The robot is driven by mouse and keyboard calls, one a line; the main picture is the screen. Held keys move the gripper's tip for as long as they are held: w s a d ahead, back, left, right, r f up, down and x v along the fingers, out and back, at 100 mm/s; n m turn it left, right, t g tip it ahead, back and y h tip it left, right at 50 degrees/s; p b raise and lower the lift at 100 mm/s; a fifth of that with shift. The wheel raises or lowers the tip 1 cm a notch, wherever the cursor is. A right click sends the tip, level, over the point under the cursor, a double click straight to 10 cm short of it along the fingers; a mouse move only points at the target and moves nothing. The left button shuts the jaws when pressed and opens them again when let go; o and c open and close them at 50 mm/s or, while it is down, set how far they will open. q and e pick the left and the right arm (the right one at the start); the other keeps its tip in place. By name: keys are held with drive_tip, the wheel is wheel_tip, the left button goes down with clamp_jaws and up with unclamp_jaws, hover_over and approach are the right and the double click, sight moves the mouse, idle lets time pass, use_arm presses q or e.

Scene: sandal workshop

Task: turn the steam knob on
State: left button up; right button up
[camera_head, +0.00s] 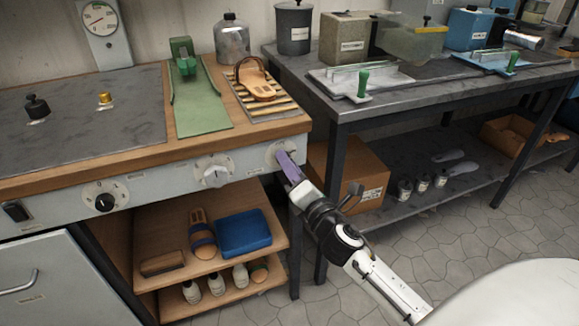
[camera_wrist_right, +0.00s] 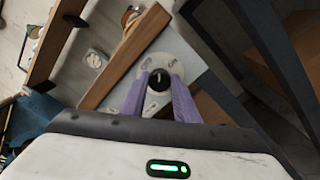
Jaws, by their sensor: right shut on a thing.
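A round pale dial (camera_head: 271,156) is at the right end of the bench's front panel. My right gripper (camera_head: 284,159) reaches it from the lower right, and its purple fingers hide most of it. In the right wrist view, the dial's dark knob (camera_wrist_right: 160,75) sits between the two fingertips of the right gripper (camera_wrist_right: 159,84), which is shut on it. The dial's lettering is too small to read. A white knob (camera_head: 215,175) and a black knob (camera_head: 104,202) sit further left on the panel. My left gripper is not in view.
The wooden bench edge (camera_head: 170,155) runs just above the panel. A sandal (camera_head: 257,82) lies on a slatted rack above the dial. A grey table (camera_head: 400,105) stands close on the right, with a cardboard box (camera_head: 362,175) below. The floor in front is clear.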

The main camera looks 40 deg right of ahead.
drive_tip(key=m, duration=0.9)
drive_tip(key=shift+f+h, duration=0.1)
drive_tip(key=shift+h, duration=0.2)
idle(0.3)
drive_tip(key=o, duration=1.1)
drive_tip(key=shift+c, duration=0.2)
